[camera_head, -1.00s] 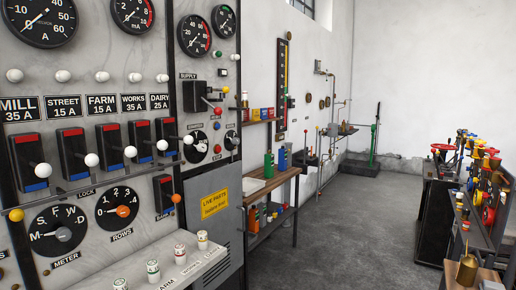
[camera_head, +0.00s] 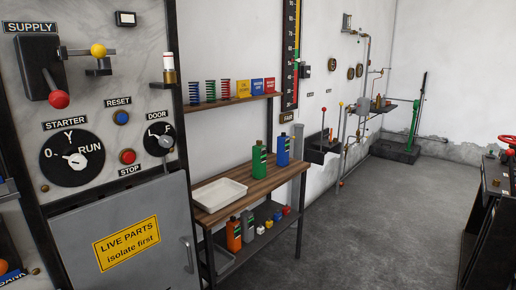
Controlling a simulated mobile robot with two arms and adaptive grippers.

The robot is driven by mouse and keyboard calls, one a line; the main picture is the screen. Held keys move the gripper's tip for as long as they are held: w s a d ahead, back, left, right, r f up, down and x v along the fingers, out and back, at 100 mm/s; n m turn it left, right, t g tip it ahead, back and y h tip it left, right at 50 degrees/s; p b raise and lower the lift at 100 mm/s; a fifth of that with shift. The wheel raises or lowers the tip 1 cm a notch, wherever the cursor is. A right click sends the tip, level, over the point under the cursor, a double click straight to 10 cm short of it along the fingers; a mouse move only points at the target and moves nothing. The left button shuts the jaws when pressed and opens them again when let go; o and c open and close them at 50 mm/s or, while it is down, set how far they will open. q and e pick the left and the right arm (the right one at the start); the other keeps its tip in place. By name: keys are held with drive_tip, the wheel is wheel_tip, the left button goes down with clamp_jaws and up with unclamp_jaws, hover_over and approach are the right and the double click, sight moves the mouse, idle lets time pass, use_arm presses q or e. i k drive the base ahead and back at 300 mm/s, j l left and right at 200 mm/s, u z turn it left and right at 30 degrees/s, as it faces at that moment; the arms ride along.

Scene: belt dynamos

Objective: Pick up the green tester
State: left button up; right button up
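The green tester (camera_head: 259,161), as I take it, is a green bottle-shaped thing with a pale label and a narrow dark top. It stands upright on the wooden top of the bench (camera_head: 222,204) along the wall. A similar blue one (camera_head: 283,150) stands behind it to the right. A white tray (camera_head: 219,194) lies to its left on the same top. Neither of my grippers shows in this view.
On the bench's lower shelf stand an orange bottle (camera_head: 234,235), a grey one (camera_head: 248,224) and small coloured blocks. A wall shelf (camera_head: 232,101) holds coils and boxes. The switch panel's grey door (camera_head: 125,240) is at left. Open floor (camera_head: 385,220) lies right of the bench.

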sight(259, 153)
drive_tip(key=i+l+u, duration=0.2)
drive_tip(key=i+l, duration=0.35)
drive_tip(key=i+l+u, duration=0.1)
drive_tip(key=u, duration=0.3)
drive_tip(key=i+l+u, duration=0.1)
drive_tip(key=u, duration=0.25)
drive_tip(key=i+l+u, duration=0.15)
drive_tip(key=l, duration=0.25)
drive_tip(key=i+l+u, duration=0.15)
drive_tip(key=l, duration=0.25)
drive_tip(key=i+l+u, duration=0.1)
drive_tip(key=l, duration=0.35)
drive_tip(key=i+l+u, duration=0.15)
drive_tip(key=l, duration=0.3)
drive_tip(key=i+l+u, duration=0.15)
drive_tip(key=l, duration=0.3)
drive_tip(key=i+l, duration=0.1)
drive_tip(key=l, duration=0.3)
drive_tip(key=i+l, duration=0.1)
drive_tip(key=l, duration=0.3)
drive_tip(key=i+l, duration=0.1)
drive_tip(key=l, duration=0.3)
drive_tip(key=i+l, duration=0.1)
drive_tip(key=l, duration=0.3)
drive_tip(key=i+l, duration=0.15)
drive_tip(key=l, duration=0.25)
